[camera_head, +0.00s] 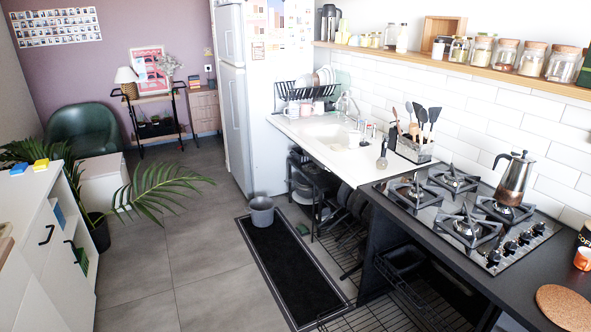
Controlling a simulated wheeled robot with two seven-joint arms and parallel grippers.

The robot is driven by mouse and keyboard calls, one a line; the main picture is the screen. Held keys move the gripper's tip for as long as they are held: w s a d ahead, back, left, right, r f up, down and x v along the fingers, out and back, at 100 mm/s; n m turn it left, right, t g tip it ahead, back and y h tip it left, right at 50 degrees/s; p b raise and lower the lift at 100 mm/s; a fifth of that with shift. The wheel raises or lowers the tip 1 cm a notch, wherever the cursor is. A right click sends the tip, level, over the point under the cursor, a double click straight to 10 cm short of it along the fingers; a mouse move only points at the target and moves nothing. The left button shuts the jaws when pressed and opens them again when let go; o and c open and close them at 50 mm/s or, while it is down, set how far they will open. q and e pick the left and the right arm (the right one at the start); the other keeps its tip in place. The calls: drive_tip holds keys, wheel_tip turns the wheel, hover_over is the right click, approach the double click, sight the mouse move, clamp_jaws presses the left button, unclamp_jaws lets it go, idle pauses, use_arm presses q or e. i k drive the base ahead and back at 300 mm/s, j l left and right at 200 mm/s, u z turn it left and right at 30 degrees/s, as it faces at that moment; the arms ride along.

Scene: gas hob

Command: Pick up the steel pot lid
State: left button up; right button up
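I cannot make out a separate steel pot lid in the head view. A steel coffee pot (514,180) with a black handle stands upright at the back right of the gas hob (408,193), and its top looks closed. A grey pot or bucket (262,212) stands on the dark floor mat, with no lid seen on it. Neither of my grippers is in view.
A white cabinet (40,240) and plant (150,190) are at left. Open floor lies between.

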sight(312, 167)
drive_tip(key=i+j+u, duration=0.3)
drive_tip(key=i, duration=0.25)
drive_tip(key=i+u, duration=0.3)
drive_tip(key=i, duration=0.3)
drive_tip(key=i+u, duration=0.15)
drive_tip(key=i, duration=1.75)
drive_tip(key=i+z, duration=0.4)
drive_tip(key=i+j+z, duration=0.6)
drive_tip(key=i+z, duration=0.15)
drive_tip(key=i+j+z, duration=0.55)
drive_tip(key=j+z, duration=0.2)
drive_tip(key=i+j+z, duration=0.15)
drive_tip(key=j+z, duration=0.25)
drive_tip(key=i+j+z, duration=0.1)
drive_tip(key=j+z, duration=0.35)
drive_tip(key=j, duration=0.15)
drive_tip(key=j+z, duration=0.4)
drive_tip(key=j, duration=0.1)
